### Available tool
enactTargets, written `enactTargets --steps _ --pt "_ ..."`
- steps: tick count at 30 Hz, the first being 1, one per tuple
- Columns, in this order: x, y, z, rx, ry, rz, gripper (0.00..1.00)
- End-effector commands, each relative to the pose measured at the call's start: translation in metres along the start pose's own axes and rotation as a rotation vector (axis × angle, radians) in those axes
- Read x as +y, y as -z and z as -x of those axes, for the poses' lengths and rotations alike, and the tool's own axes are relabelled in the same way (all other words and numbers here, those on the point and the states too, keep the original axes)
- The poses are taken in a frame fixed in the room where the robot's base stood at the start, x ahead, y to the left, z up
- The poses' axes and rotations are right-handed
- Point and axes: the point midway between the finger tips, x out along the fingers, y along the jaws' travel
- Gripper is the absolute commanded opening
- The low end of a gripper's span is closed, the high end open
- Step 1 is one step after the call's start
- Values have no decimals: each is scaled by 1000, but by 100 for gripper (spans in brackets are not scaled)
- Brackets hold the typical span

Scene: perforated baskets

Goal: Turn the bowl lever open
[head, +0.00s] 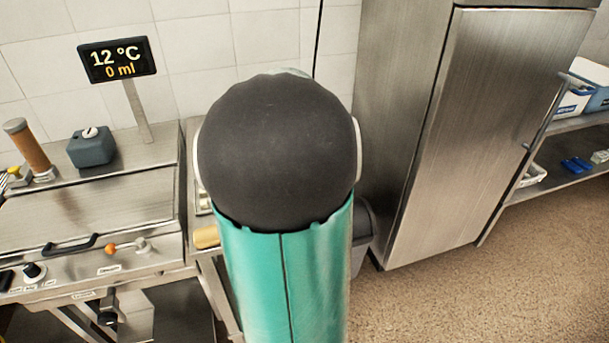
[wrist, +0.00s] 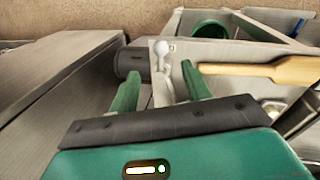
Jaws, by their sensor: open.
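My gripper (wrist: 161,72) is open in the wrist view, with its two green fingers spread. A pale lever-like piece (wrist: 162,50) with a rounded end shows between the fingers, against a light steel panel. It may be the bowl lever; I cannot tell whether a finger touches it. In the head view a steel cooking unit (head: 90,215) stands at the left. Its front carries an orange knob (head: 110,248), a pale knob (head: 142,244) and a black handle (head: 70,243). No label there is readable. My arm hides my gripper in the head view.
A wooden handle (wrist: 290,70) crosses right of my fingers, near a green round container (wrist: 208,30). A display (head: 117,59) reads 12 °C and 0 ml. A steel cabinet (head: 470,120) stands right of my arm. Open floor (head: 500,290) lies at the lower right.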

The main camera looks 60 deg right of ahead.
Motion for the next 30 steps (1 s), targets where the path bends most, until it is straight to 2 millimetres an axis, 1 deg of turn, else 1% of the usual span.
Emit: enactTargets --steps 1,3,6,9,13,28,30 --pt "0 1 12 6 -1 0 48" --pt "0 1 25 4 -1 1 48" --pt "0 1 39 3 -1 2 48" --pt "0 0 47 1 -1 1 48" --pt "0 0 50 0 0 0 48" --pt "0 0 49 0 0 0 48" --pt "-2 0 50 3 1 3 48"
